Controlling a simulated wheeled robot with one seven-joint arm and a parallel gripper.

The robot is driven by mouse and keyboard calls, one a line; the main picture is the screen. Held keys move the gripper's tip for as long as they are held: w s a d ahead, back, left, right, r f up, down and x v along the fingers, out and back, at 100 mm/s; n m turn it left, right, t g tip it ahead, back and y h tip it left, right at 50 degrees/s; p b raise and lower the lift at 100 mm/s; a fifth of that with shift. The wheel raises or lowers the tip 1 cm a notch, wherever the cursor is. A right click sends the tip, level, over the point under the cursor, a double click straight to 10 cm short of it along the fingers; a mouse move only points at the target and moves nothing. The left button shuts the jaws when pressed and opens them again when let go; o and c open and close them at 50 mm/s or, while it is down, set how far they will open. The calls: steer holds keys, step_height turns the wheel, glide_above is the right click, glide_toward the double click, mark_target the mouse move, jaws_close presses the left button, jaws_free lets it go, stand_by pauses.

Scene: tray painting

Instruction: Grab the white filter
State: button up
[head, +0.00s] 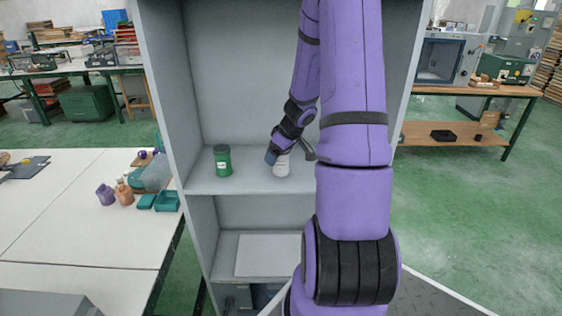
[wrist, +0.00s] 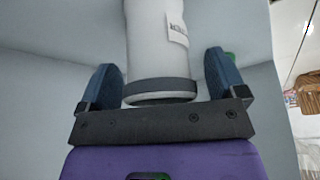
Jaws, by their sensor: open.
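The white filter (head: 281,168) stands on the upper shelf of the grey cabinet in the head view, partly hidden by my gripper. In the wrist view the white filter (wrist: 155,45) is a white cylinder with a label and a dark band near the end closest to the gripper. My gripper (wrist: 163,80) is open, with one blue finger on each side of the filter and a visible gap on both sides. In the head view my gripper (head: 276,157) is at the filter's upper part.
A green canister (head: 223,161) stands on the same cabinet shelf (head: 248,181), left of the filter. The cabinet's side walls enclose the shelf. A white table (head: 85,215) at left holds bottles and teal trays. A bench (head: 470,90) stands at the back right.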

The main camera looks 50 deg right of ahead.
steer(key=c, duration=1.1)
steer(key=shift+o, duration=0.2)
steer(key=shift+r, duration=0.1)
